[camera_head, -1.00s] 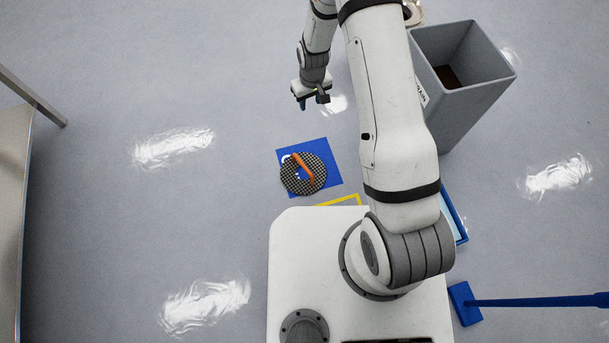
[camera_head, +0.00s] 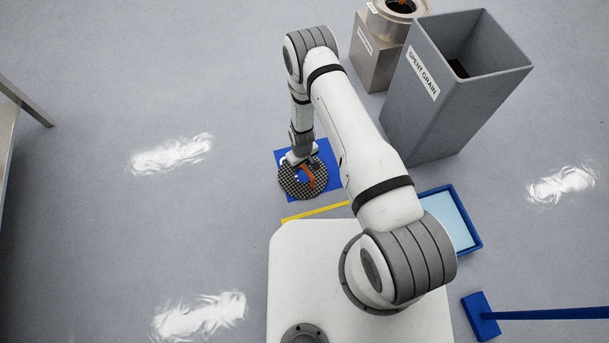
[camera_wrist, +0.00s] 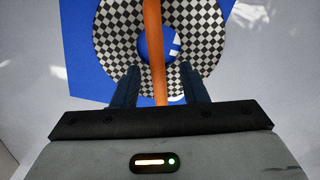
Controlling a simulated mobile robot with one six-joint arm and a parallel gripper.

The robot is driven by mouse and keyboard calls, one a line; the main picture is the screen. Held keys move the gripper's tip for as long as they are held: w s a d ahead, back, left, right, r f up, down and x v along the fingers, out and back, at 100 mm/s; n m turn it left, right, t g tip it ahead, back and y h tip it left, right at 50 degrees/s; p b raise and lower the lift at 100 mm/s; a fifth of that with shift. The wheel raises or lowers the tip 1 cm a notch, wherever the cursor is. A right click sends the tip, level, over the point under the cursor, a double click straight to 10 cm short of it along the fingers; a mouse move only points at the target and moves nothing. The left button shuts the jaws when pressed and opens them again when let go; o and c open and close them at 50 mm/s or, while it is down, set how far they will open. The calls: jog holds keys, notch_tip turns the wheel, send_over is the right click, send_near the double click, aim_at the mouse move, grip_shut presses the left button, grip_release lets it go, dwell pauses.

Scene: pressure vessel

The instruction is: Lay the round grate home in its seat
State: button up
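The round grate (camera_head: 290,186) is a black-and-white chequered ring with an orange handle (camera_head: 311,176) across it. It lies on a blue mat (camera_head: 328,156) on the floor. My gripper (camera_head: 304,160) is low over the grate's far side. In the wrist view the gripper (camera_wrist: 160,88) has its two dark fingers apart, one on each side of the orange handle (camera_wrist: 153,40), with gaps between. The grate (camera_wrist: 115,40) fills the top of that view. A steel vessel (camera_head: 376,62) with a round opening (camera_head: 400,6) stands at the back; the seat itself cannot be made out clearly.
A tall grey bin (camera_head: 440,115) labelled SPENT GRAIN stands right of the arm, in front of the vessel. A yellow strip (camera_head: 318,212) lies near my base.

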jog(key=shift+w+d+f+b, duration=0.1)
jog(key=shift+f+b, duration=0.55)
jog(key=shift+f, duration=1.2)
jog(key=shift+f+b, duration=0.3)
jog(key=shift+b, duration=0.05)
grip_shut()
dwell(0.4)
